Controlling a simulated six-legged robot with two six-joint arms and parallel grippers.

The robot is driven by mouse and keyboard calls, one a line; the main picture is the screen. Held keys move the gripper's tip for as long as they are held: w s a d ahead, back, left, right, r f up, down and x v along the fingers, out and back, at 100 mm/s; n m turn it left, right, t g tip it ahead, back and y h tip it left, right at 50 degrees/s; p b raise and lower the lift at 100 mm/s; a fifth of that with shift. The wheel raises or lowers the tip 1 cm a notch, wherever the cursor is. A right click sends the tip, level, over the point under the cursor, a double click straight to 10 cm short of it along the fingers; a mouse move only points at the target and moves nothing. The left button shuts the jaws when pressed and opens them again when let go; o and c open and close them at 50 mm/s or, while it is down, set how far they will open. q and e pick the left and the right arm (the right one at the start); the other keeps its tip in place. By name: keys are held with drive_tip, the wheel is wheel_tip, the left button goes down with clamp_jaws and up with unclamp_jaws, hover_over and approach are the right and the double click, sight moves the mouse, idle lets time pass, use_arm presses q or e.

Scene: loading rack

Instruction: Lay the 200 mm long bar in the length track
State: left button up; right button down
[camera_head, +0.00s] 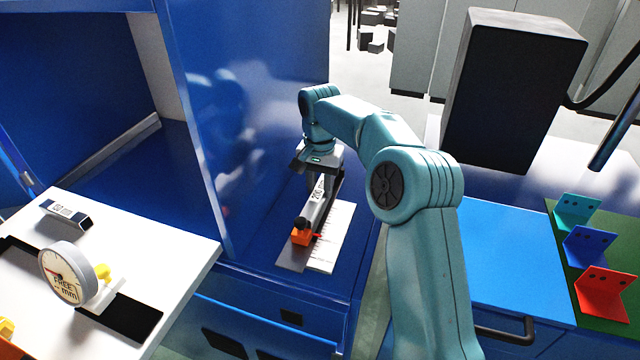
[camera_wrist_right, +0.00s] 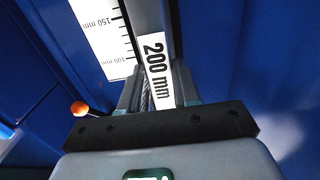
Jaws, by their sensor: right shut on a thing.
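The long bar (camera_head: 314,207) is grey with a white label that reads "200 mm" in the right wrist view (camera_wrist_right: 156,70). My right gripper (camera_head: 318,167) is shut on it from above, with a finger on each side. The bar lies lengthwise along the length track (camera_head: 293,257), beside its white ruler (camera_head: 331,238), which also shows in the right wrist view (camera_wrist_right: 108,38). My left gripper is out of view.
A white board (camera_head: 185,250) at left carries a dial gauge (camera_head: 68,272) and a short labelled block (camera_head: 66,214). Tall blue panels stand close left of the track. At right, teal, blue and red brackets (camera_head: 604,290) stand on a green mat (camera_head: 562,240). A blue top (camera_head: 510,250) is clear.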

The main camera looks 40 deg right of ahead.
sight(320, 189)
drive_tip(key=shift+f+b, duration=0.45)
drive_tip(key=shift+f, duration=0.35)
drive_tip(key=c, duration=0.7)
unclamp_jaws()
drive_tip(key=shift+c, duration=0.2)
wheel_tip(320, 189, up, 8)
drive_tip(key=shift+r+p, duration=0.25)
drive_tip(key=shift+p, duration=0.4)
wheel_tip(320, 189, up, 8)
drive_tip(key=p, duration=0.4)
drive_tip(key=shift+f, duration=0.1)
